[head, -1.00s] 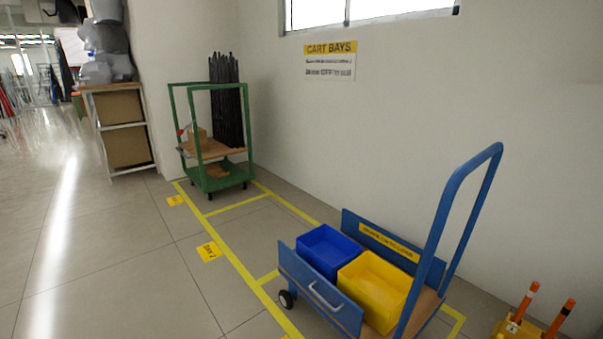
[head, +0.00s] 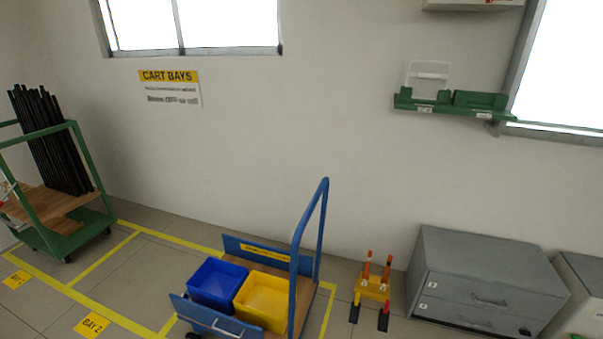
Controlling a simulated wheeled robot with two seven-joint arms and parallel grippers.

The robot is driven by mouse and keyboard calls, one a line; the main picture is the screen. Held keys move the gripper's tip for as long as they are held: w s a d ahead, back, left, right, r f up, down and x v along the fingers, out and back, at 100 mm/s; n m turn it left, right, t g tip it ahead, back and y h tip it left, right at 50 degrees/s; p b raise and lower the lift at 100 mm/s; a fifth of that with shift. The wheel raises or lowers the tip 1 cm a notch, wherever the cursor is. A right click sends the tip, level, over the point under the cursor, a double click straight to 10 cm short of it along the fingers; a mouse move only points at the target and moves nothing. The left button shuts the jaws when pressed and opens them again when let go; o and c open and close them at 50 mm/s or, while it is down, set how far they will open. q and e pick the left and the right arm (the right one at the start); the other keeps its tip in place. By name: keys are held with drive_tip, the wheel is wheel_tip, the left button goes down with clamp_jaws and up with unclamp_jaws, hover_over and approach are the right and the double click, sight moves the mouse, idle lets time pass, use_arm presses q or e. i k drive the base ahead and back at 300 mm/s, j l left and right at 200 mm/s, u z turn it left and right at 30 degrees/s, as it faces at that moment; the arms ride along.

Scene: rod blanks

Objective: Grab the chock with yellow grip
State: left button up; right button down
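A small yellow stand (head: 374,287) is on the floor by the wall, between the blue cart and the grey cabinet. Two upright orange-red grips (head: 388,266) rise from it, with small white labels near them. Two black blocks (head: 383,320) that look like chocks are low at its front, with yellow parts just above them. The details are too small to tell which chock has a yellow grip. Neither of my grippers is in view.
A blue cart (head: 319,230) holds a blue bin (head: 216,283) and a yellow bin (head: 262,300), left of the stand. A green cart (head: 73,240) with black rods stands far left. A grey cabinet (head: 482,273) is close on the right. A green wall shelf (head: 450,106) hangs above.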

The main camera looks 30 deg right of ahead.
sight(356, 308)
drive_tip(key=z, duration=1.6)
